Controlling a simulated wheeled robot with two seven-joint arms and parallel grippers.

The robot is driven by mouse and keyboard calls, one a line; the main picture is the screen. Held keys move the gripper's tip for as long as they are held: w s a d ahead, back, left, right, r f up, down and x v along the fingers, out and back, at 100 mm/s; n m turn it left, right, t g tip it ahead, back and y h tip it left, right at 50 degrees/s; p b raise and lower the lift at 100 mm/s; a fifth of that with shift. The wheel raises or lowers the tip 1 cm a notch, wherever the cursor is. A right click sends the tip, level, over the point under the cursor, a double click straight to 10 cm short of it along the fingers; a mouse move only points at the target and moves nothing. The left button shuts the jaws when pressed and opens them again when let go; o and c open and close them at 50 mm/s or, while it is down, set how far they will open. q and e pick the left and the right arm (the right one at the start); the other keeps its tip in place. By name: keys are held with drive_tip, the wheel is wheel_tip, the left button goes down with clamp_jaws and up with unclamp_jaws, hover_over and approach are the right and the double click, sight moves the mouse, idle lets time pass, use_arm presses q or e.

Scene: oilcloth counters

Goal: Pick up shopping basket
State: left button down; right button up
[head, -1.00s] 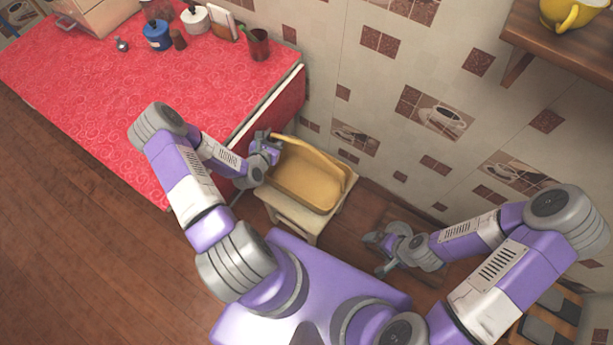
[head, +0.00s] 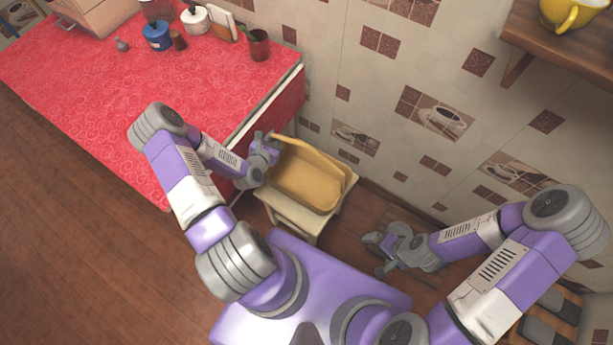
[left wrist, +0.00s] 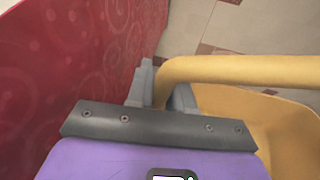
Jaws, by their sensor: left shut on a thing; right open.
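The shopping basket (head: 308,180) is yellow-tan with a raised handle. It is at a small pale stool (head: 288,214) beside the counter; I cannot tell whether its base touches the seat. My left gripper (head: 272,146) is shut on the basket's handle at its left end. In the left wrist view the handle (left wrist: 230,70) runs right from between the fingers (left wrist: 160,88), with part of the basket body (left wrist: 270,120) below. My right gripper (head: 378,252) is open and empty, low to the right of the stool.
The red oilcloth counter (head: 150,100) stands close left of the basket, with a blue jar (head: 157,36), a white jar (head: 195,19) and a dark red cup (head: 259,45) at its back. The tiled wall is behind. A wooden shelf (head: 560,45) with a yellow mug (head: 570,12) is upper right.

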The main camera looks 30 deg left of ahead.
use_arm(q)
drive_tip(key=shift+r, duration=0.15)
idle(0.7)
wheel_tip(320, 180, up, 10)
drive_tip(key=p, duration=0.4)
drive_tip(key=w+d+r, duration=0.1)
drive_tip(key=d+r, duration=0.2)
drive_tip(key=d, duration=0.3)
drive_tip(key=w+d+r+m+h, duration=0.1)
drive_tip(key=d+r, duration=0.3)
drive_tip(key=d, duration=0.3)
drive_tip(key=w+d+r+h, duration=0.1)
drive_tip(key=w+d+r, duration=0.1)
drive_tip(key=d, duration=0.4)
drive_tip(key=shift+d+r+m, duration=0.25)
drive_tip(key=shift+r+m, duration=0.15)
drive_tip(key=shift+r, duration=0.45)
use_arm(e)
wheel_tip(320, 180, up, 4)
drive_tip(key=shift+f, duration=0.2)
drive_tip(key=shift+c, duration=0.5)
